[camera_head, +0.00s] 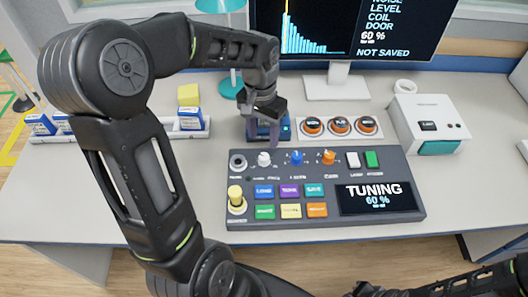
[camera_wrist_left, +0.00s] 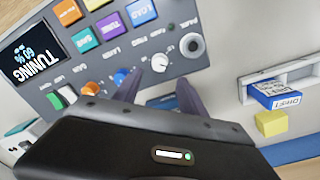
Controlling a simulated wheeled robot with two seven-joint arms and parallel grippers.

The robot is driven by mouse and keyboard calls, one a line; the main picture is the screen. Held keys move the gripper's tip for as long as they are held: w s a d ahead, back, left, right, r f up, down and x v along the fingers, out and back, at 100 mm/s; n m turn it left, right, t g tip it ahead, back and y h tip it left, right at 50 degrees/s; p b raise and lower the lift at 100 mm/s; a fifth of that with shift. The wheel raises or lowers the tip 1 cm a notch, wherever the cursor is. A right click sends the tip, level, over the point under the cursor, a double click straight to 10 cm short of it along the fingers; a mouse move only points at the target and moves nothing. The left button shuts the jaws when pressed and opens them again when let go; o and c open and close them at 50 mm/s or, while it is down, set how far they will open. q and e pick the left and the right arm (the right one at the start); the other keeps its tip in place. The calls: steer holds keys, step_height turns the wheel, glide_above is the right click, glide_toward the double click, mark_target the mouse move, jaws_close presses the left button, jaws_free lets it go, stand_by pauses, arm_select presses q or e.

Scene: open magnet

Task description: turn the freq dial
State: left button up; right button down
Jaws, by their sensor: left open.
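The freq dial is the white knob (camera_head: 264,159) at the upper left of the dark grey console (camera_head: 330,218). In the left wrist view the white knob (camera_wrist_left: 159,62) has its small label beside it. My left gripper (camera_head: 262,138) is open just behind and above this knob. In the left wrist view its two dark fingers (camera_wrist_left: 158,92) stand apart, with the knob beyond and between their tips; contact cannot be told. The console display (camera_head: 377,198) reads TUNING 60 %. Part of my right arm shows at the lower right, its gripper (camera_head: 368,289) cut by the picture's edge.
A blue knob (camera_head: 296,157) and an orange knob (camera_head: 328,157) sit right of the white one. Coloured buttons and a yellow plunger (camera_head: 236,198) are nearer.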

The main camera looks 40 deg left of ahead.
mark_target(264, 156)
arm_select(q)
steer(key=shift+s, duration=0.1)
steer(key=shift+d+f, duration=0.2)
steer(key=shift+f, duration=3.7)
jaws_close()
